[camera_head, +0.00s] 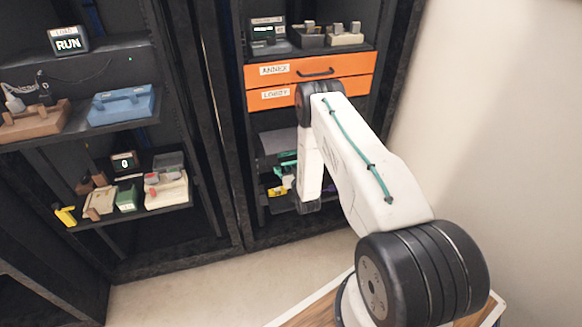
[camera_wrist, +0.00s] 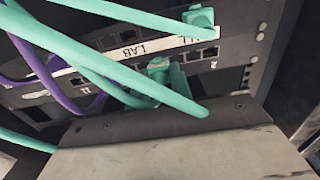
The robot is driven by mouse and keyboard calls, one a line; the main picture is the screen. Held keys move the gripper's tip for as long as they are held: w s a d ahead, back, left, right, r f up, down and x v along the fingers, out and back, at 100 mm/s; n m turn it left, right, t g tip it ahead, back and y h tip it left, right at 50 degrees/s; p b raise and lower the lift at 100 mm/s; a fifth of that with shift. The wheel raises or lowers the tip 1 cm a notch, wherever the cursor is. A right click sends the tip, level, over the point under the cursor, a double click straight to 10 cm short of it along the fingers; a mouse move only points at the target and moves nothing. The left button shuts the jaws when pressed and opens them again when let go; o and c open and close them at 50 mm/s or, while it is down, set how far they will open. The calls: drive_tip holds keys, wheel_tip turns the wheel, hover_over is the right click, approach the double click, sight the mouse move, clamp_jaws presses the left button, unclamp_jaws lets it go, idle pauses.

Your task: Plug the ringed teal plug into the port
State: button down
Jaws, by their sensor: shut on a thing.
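In the wrist view a dark panel (camera_wrist: 232,77) holds rows of ports and white label strips, one reading LAB. One teal plug (camera_wrist: 201,17) sits at the upper row, and another teal plug (camera_wrist: 159,70) sits at the lower row. A thick teal cable (camera_wrist: 120,75) crosses the view and ends at the dark edge of my gripper (camera_wrist: 160,128). My gripper is shut on a teal plug, which is mostly hidden; no ring shows clearly. An open port (camera_wrist: 208,53) shows right of the LAB label. In the head view my gripper (camera_head: 305,206) is at the low shelf of the right rack.
Purple cables (camera_wrist: 50,85) and other teal cables crowd the panel's left side. Orange drawers (camera_head: 310,83) are above my gripper in the head view. Yellow and purple items (camera_head: 278,190) lie beside it. The left rack has shelves with a blue box (camera_head: 122,105).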

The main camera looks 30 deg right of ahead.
drive_tip(key=shift+w+d, duration=0.1)
drive_tip(key=shift+w, duration=0.3)
idle(1.2)
drive_tip(key=c, duration=1.1)
unclamp_jaws()
drive_tip(key=shift+c, duration=0.2)
drive_tip(key=v, duration=0.8)
